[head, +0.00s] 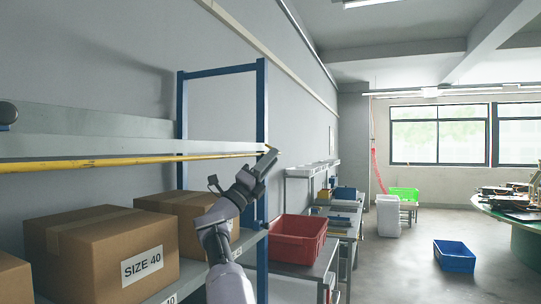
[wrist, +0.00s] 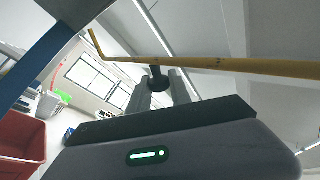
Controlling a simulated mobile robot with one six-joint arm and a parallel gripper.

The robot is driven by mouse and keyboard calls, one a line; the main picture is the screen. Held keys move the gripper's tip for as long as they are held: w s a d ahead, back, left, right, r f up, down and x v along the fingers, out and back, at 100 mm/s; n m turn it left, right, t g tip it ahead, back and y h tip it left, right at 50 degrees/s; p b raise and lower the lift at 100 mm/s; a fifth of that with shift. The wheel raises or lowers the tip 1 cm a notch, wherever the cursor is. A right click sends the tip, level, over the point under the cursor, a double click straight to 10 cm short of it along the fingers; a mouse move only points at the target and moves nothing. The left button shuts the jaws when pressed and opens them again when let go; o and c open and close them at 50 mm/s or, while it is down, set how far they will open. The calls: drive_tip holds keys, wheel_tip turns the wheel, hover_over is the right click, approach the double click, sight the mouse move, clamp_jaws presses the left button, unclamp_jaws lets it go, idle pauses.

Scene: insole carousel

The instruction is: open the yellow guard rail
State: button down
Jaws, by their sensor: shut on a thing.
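The yellow guard rail (head: 110,161) runs nearly level along the front of the blue-post shelf, above the cartons. Its right end is by the right front post, at my gripper (head: 268,158). In the wrist view the rail (wrist: 235,65) crosses above the fingers and has a short bent end at the left. My gripper (wrist: 160,90) is shut on a dark round knob (wrist: 157,76) on the underside of the rail. The exact contact is small and dark.
A carton marked SIZE 40 (head: 105,258) and another carton (head: 185,210) stand on the shelf below the rail. A red bin (head: 298,238) sits on a bench right of the shelf. A blue crate (head: 454,257) lies on the floor. Open floor lies between.

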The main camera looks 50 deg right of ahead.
idle(0.4)
drive_tip(key=c, duration=1.2)
unclamp_jaws()
drive_tip(key=shift+w+f, duration=0.1)
drive_tip(key=shift+w, duration=0.1)
drive_tip(key=r+p, duration=0.3)
drive_tip(key=shift+s+d+r+p, duration=0.1)
drive_tip(key=shift+s+r+p, duration=0.1)
drive_tip(key=shift+r+p, duration=0.2)
drive_tip(key=s+a+r+b, duration=0.1)
drive_tip(key=s+a+b, duration=0.9)
drive_tip(key=s+b, duration=0.2)
drive_tip(key=shift+a+b, duration=0.15)
drive_tip(key=shift+b, duration=0.7)
drive_tip(key=shift+s+r, duration=0.1)
